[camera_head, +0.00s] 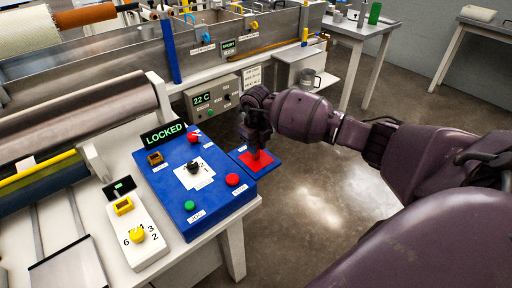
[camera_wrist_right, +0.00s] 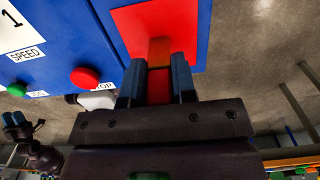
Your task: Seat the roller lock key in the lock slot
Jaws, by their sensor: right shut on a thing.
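My right gripper (camera_head: 258,146) reaches down over the red square of a small blue key pad (camera_head: 238,160) at the right edge of the blue console (camera_head: 222,206). In the right wrist view its blue fingers (camera_wrist_right: 156,82) are shut on the orange-red key (camera_wrist_right: 159,54), whose far end lies over the red square (camera_wrist_right: 130,20). I cannot tell whether the key touches the pad. A brown-yellow socket (camera_head: 155,158), apparently the lock slot, is on the console's far left, below the LOCKED sign (camera_head: 164,134). My left gripper seems to show small in the right wrist view (camera_wrist_right: 16,120); its jaws are unclear.
The console also carries red knobs (camera_head: 232,180), a green button (camera_head: 189,205) and a black dial (camera_head: 193,168). A white box with a yellow dial (camera_head: 137,235) and a yellow socket (camera_head: 123,206) stands left. Rollers lie beyond. Open floor is right of the console.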

